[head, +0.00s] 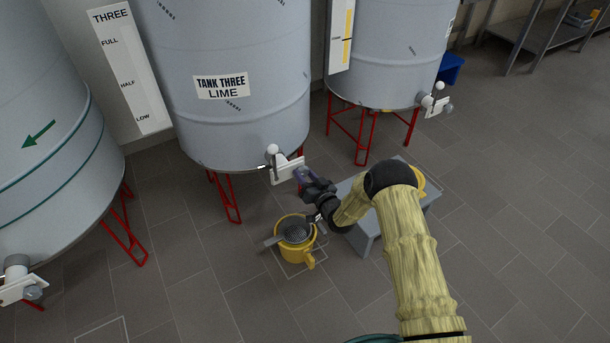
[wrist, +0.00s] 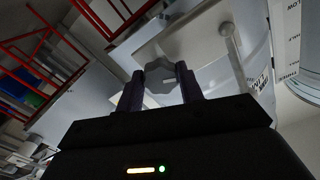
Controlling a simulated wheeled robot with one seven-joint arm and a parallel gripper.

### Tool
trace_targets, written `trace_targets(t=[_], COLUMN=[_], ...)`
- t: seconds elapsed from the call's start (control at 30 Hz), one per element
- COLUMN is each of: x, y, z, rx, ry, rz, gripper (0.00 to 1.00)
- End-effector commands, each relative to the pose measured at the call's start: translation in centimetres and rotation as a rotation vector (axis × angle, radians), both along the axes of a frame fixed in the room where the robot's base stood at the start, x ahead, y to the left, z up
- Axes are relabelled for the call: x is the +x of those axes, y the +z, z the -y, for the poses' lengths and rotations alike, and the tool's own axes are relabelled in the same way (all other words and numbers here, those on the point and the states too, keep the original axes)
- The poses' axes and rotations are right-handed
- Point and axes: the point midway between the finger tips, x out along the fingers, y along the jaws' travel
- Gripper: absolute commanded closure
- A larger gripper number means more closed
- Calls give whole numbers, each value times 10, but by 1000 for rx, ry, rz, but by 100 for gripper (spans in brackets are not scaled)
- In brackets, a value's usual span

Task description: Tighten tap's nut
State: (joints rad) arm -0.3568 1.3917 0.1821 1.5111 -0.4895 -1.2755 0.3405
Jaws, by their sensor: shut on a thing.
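The tap (head: 287,169) sits low on the grey tank labelled TANK THREE LIME (head: 240,120), with a white plate and a white ball-ended lever (head: 272,150). My gripper (head: 303,176) is at the tap's outer end, and its dark fingers cover that end in the head view. In the wrist view, the grey faceted nut (wrist: 160,70) lies between the two fingers, and my gripper is shut on it. The white plate and lever show behind the nut there. Whether the nut is loose or tight cannot be told.
A yellow bucket (head: 311,256) with a sieve on top stands on the floor below the tap. A grey low bench (head: 358,236) stands right of it, partly behind my arm. Red tank legs (head: 224,198) stand close by. Another tank with a tap (head: 437,107) is at right.

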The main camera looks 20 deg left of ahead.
Motion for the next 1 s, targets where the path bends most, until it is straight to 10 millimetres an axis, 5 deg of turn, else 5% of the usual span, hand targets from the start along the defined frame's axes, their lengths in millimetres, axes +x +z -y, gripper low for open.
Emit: trace_targets(t=[1.0], x=[0], y=[-1], z=[1], rx=[622], ry=[-2], rz=[-729], gripper=[86])
